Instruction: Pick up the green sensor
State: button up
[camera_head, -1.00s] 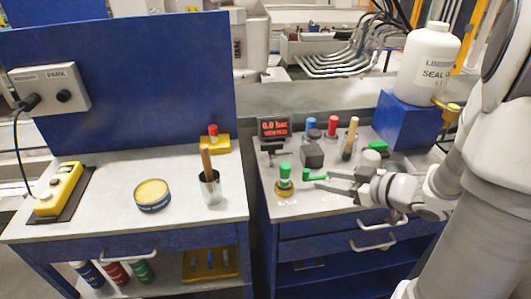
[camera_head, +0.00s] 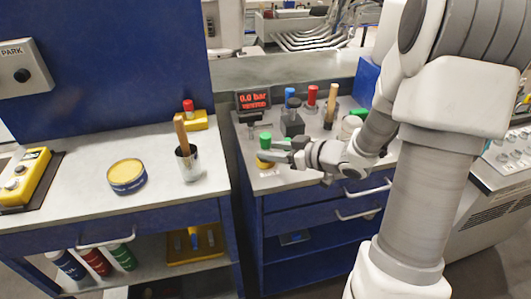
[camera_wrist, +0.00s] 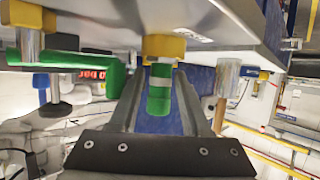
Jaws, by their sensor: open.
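The green sensor (camera_head: 265,139) stands upright on the right bench, a green cylinder on a yellow base. In the wrist view the scene is upside down, and the sensor (camera_wrist: 160,92) shows a pale band and a brass-coloured collar near the bench top. My gripper (camera_head: 268,155) reaches in from the right at the sensor. In the wrist view its two fingers (camera_wrist: 158,85) are open, one on each side of the green body, with gaps visible. The fingers partly hide the sensor's lower part in the head view.
A pressure display (camera_head: 253,100), blue sensor (camera_head: 289,95), red sensor (camera_head: 312,95) and wooden-handled tool (camera_head: 330,103) stand behind. The left bench holds a metal cup (camera_head: 189,164) and yellow-lidded tin (camera_head: 127,176).

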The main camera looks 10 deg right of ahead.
jog(key=x, duration=0.1)
jog(key=b+x, duration=0.1)
jog(key=x, duration=0.3)
jog(key=shift+w+a+r+b, duration=0.1)
jog(key=shift+a+r+b, duration=0.1)
jog(key=shift+a+b, duration=0.1)
jog(key=shift+c, duration=0.3)
jog(key=shift+d, duration=0.1)
grip_shut()
